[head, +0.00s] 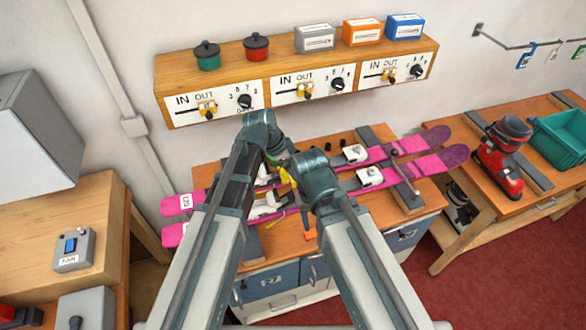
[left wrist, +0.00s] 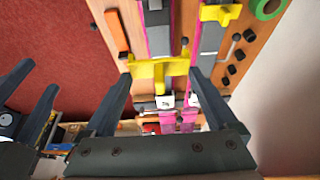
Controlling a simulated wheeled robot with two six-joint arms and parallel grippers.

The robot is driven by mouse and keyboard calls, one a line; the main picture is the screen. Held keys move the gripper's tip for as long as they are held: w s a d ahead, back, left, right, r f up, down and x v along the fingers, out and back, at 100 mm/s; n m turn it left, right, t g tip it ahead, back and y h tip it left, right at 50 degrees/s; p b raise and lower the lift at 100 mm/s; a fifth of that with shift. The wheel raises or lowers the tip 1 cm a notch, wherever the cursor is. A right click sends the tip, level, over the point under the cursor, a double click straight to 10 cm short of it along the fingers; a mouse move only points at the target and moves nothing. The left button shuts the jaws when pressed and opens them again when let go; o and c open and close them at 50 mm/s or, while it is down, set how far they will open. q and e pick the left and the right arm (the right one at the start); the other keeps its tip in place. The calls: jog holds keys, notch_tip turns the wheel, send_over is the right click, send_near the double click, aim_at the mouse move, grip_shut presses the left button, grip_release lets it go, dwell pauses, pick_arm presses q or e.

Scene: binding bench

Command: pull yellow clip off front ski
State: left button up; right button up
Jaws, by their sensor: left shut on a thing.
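Two pink skis lie side by side on the bench; the front ski (head: 440,163) is nearer me and the rear ski (head: 425,142) is behind it. My left gripper (left wrist: 158,80) is shut on a yellow clip (left wrist: 158,70), one finger at each end, over the front ski (left wrist: 156,38). Whether the clip touches the ski is unclear. Another yellow clip (left wrist: 220,13) sits across the rear ski. In the head view my arms hide much of the ski middles. My right gripper (left wrist: 30,95) shows at the left of the wrist view, its fingers apart and empty.
A green tape roll (left wrist: 268,8) and several dark knobs lie beside the skis. An orange block (left wrist: 117,32) lies at the bench edge. A wall shelf (head: 210,80) with sliders and dials is behind. A red boot (head: 500,165) and green bin (head: 560,138) stand on the right bench.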

pick_arm(q)
jog(key=shift+r+p, duration=1.2)
jog(key=shift+r, duration=0.2)
